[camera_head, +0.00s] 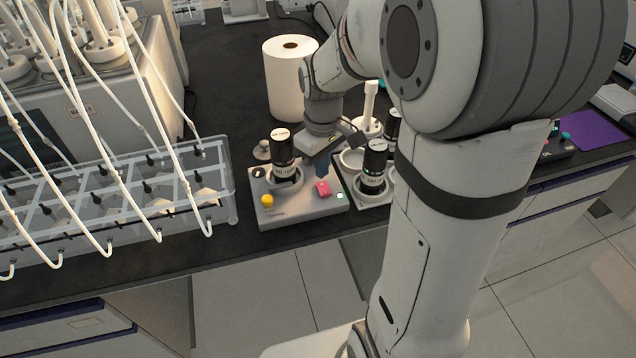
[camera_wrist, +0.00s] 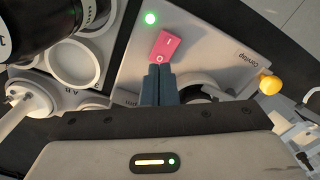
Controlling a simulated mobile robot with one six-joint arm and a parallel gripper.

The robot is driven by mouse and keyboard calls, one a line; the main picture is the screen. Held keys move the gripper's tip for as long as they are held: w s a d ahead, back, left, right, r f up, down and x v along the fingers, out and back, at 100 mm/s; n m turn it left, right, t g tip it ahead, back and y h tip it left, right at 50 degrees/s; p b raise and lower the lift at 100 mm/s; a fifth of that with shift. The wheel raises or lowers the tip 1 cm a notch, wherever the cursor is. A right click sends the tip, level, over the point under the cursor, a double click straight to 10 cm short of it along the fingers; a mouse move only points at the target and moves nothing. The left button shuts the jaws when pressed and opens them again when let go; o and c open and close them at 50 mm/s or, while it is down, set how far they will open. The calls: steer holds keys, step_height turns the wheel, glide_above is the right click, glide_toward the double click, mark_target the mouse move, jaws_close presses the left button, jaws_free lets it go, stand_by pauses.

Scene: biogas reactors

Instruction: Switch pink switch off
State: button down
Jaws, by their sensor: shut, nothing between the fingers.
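The pink switch (camera_head: 323,188) is a small rocker on the top of a grey device (camera_head: 300,208), near its right front. In the wrist view the pink switch (camera_wrist: 166,46) carries an "I" mark at its far end and an "O" mark at the end nearer my gripper. A green light (camera_wrist: 151,18) glows beside it. My gripper (camera_head: 322,172) is shut and empty, pointing down just behind the switch. In the wrist view its fingertips (camera_wrist: 160,70) are right at the "O" end; I cannot tell whether they touch it.
A yellow knob (camera_head: 267,201) is on the device's left. A paper roll (camera_head: 291,80) stands behind. A clear rack with tubes (camera_head: 225,185) is at left.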

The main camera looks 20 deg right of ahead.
mark_target(322, 184)
step_height(322, 184, up, 4)
steer(key=p, duration=0.2)
steer(key=shift+r+p, duration=0.15)
steer(key=shift+p, duration=0.25)
steer(key=s+r+m+t, duration=0.1)
steer(key=s+r+m, duration=0.1)
steer(key=s, duration=0.5)
steer(key=s+a+r+m+t, duration=0.1)
steer(key=s+r+m, duration=0.1)
steer(key=s+m, duration=0.2)
steer(key=s, duration=0.3)
steer(key=shift+r+t, duration=0.15)
steer(key=shift+t, duration=0.15)
